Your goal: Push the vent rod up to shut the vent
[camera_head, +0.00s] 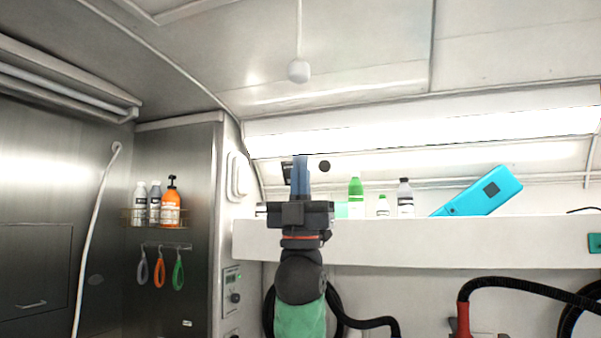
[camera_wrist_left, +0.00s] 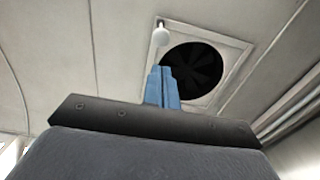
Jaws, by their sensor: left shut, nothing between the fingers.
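The vent rod (camera_head: 299,38) hangs down from the ceiling as a thin white rod with a round white knob (camera_head: 299,71) at its lower end. The knob also shows in the left wrist view (camera_wrist_left: 160,36), just past my fingertips. The vent (camera_wrist_left: 194,68) is a square white frame in the ceiling around a dark round fan opening. My left gripper (camera_head: 300,158) points up, with its blue fingers together and empty. In the head view its tips are below the knob, with a gap between them. My right gripper is not in view.
A white shelf (camera_head: 420,242) behind my left arm holds several bottles and a tilted cyan box (camera_head: 480,192). A steel cabinet wall (camera_head: 205,270) with a bottle rack stands at the left. The space around the knob looks clear.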

